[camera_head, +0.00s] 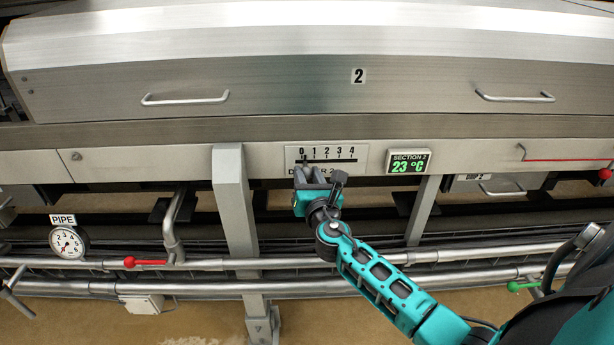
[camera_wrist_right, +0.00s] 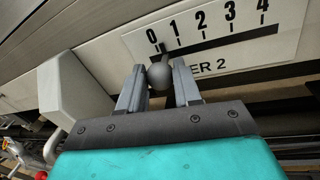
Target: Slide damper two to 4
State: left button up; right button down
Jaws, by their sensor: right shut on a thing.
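The damper two scale plate (camera_head: 357,158) is white, marked 0 to 4, with a dark slot under the numbers; it also shows in the right wrist view (camera_wrist_right: 290,30). My right gripper (camera_wrist_right: 159,88) is shut on the knob, one finger on each side. In the head view my right gripper (camera_head: 311,172) covers the knob and part of the "DAMPER 2" lettering. My left gripper is not in view.
A green display (camera_head: 408,162) reading 23 °C is right of the plate. A grey post (camera_head: 234,200) stands to its left. Pipes (camera_head: 200,287), a gauge (camera_head: 69,242) and a red-handled valve (camera_head: 130,262) lie below. The slot right of the knob looks clear.

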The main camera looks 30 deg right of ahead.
pick_arm(q)
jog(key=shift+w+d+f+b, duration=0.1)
jog(key=shift+b, duration=0.3)
pick_arm(e)
jog(key=s+d, duration=0.6)
jog(key=d, duration=0.4)
jog(key=shift+f, duration=0.1)
jog(key=c, duration=0.8)
grip_release()
jog(key=shift+s, duration=0.15)
pick_arm(q)
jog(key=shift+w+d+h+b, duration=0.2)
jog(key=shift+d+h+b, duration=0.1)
jog(key=shift+b, duration=0.3)
pick_arm(e)
jog(key=v, duration=1.2)
jog(key=shift+s+a, duration=0.2)
jog(key=shift+s, duration=0.15)
